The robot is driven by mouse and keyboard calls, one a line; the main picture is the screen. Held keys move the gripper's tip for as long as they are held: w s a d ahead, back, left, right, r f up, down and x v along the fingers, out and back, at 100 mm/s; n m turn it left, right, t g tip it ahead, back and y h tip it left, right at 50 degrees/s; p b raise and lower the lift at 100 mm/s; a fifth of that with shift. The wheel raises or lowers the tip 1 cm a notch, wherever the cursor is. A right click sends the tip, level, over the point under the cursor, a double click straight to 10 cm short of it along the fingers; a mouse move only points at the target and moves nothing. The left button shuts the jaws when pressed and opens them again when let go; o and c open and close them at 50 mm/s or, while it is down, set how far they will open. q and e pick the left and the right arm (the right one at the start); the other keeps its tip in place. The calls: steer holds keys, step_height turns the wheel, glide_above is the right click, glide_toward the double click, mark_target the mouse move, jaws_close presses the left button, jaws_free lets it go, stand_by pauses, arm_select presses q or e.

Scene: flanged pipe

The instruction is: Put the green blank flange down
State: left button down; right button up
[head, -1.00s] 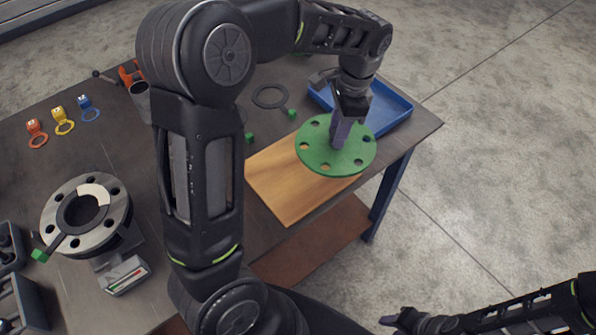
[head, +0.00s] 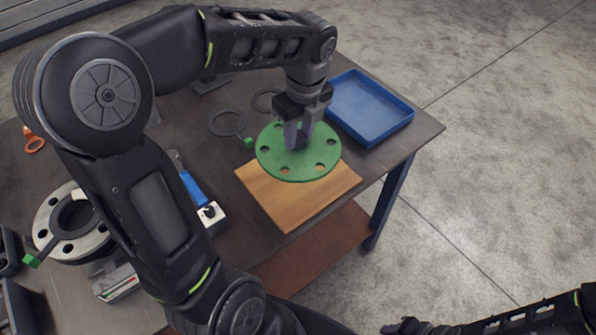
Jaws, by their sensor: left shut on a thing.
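The green blank flange (head: 320,160) is a round disc with several holes near its rim. It is over the far part of a wooden board (head: 290,205) on the table. I cannot tell whether it touches the board or hangs just above it. My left gripper (head: 297,138) points down at the flange's middle and is shut on it; the fingers hide the part that they grip. My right gripper (head: 400,327) is at the bottom edge, away from the table, and only partly visible.
An empty blue tray (head: 368,108) stands behind and right of the board. Dark gasket rings (head: 227,122) lie to the left. A grey pipe flange (head: 45,215) stands at the table's left, partly behind my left arm. The table's right edge is near the board.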

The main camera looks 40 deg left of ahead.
mark_target(299, 152)
arm_select(q)
steer(key=shift+f, duration=2.95)
steer(key=shift+f, duration=1.9)
steer(key=shift+f, duration=0.15)
steer(key=c, duration=1.1)
jaws_free()
steer(key=r, duration=0.4)
steer(key=d+r, duration=0.1)
steer(key=r, duration=0.7)
steer(key=shift+s+d+r, duration=0.1)
steer(key=shift+s+d, duration=0.1)
steer(key=shift+s, duration=0.05)
